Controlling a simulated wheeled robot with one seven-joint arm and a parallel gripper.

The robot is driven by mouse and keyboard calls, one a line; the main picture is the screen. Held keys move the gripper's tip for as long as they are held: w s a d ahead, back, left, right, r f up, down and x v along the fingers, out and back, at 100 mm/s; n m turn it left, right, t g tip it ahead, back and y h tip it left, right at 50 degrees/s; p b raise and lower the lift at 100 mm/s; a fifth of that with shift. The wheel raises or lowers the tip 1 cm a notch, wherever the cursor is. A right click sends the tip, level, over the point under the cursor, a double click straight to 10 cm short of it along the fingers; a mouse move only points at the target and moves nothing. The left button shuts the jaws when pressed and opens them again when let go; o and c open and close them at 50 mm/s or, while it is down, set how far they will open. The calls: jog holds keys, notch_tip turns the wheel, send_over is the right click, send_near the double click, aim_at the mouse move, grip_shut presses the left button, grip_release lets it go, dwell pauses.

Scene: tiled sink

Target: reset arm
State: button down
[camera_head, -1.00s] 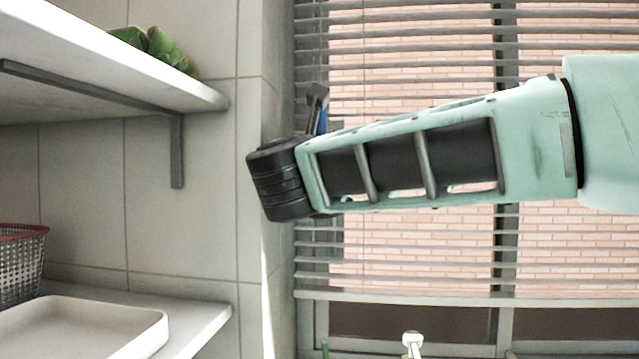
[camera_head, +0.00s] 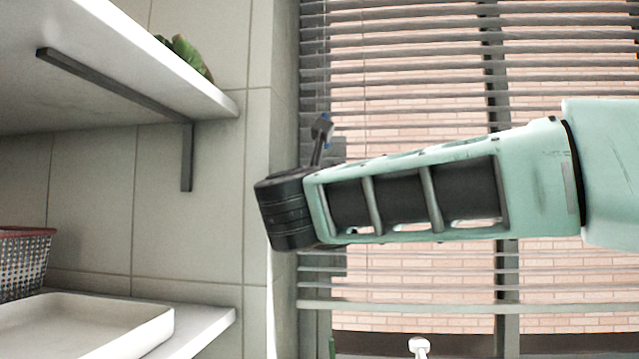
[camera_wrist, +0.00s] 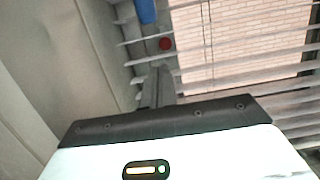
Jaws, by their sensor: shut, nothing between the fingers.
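My gripper (camera_wrist: 158,84) shows in the wrist view as dark fingers pressed together, with nothing between them. It points toward the corner between the tiled wall and the window blinds. In the head view my pale green arm reaches from the right edge to the left, in front of the blinds. Its dark wrist end is near the wall corner. A small part of my gripper (camera_head: 321,128) sticks up behind the arm there, with blue on it. I see no object held.
An upper white shelf (camera_head: 150,70) on a dark bracket holds a green plant (camera_head: 186,56). A lower shelf (camera_head: 205,330) holds a white tray (camera_head: 150,335) and a red-rimmed basket (camera_head: 22,262). Slatted blinds (camera_head: 400,90) cover the window. A white tap top (camera_head: 419,346) shows at the bottom.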

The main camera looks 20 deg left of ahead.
jog(key=b+v, duration=0.3)
jog(key=v, duration=0.5)
jog(key=shift+s, duration=0.3)
jog(key=shift+d, duration=0.1)
jog(key=s+d+f+n+g+y, duration=0.1)
jog(key=s+f+n+g+y, duration=0.2)
jog(key=f+n, duration=0.6)
jog(key=s+d+f+n+g+y, duration=0.1)
jog(key=s+d+f+n+g, duration=0.1)
jog(key=f+n+g, duration=0.6)
jog(key=s+d+f+n+g+y, duration=0.1)
jog(key=s+f+n+g+y, duration=0.15)
jog(key=f+n, duration=0.65)
jog(key=s+d+f+n+g+h, duration=0.2)
jog(key=s+d+f+n, duration=0.3)
jog(key=d, duration=0.5)
jog(key=s+d+f+n+g+h, duration=0.2)
jog(key=s+d+f+n+h, duration=0.2)
jog(key=d, duration=0.6)
jog(key=s+d+f+n+g+h, duration=0.2)
jog(key=s+d+f+n+h, duration=0.2)
jog(key=d+f, duration=0.4)
jog(key=shift+s+d+f+n+g, duration=0.25)
jog(key=shift+s+d+n+g, duration=0.1)
jog(key=shift+s+d+n, duration=0.6)
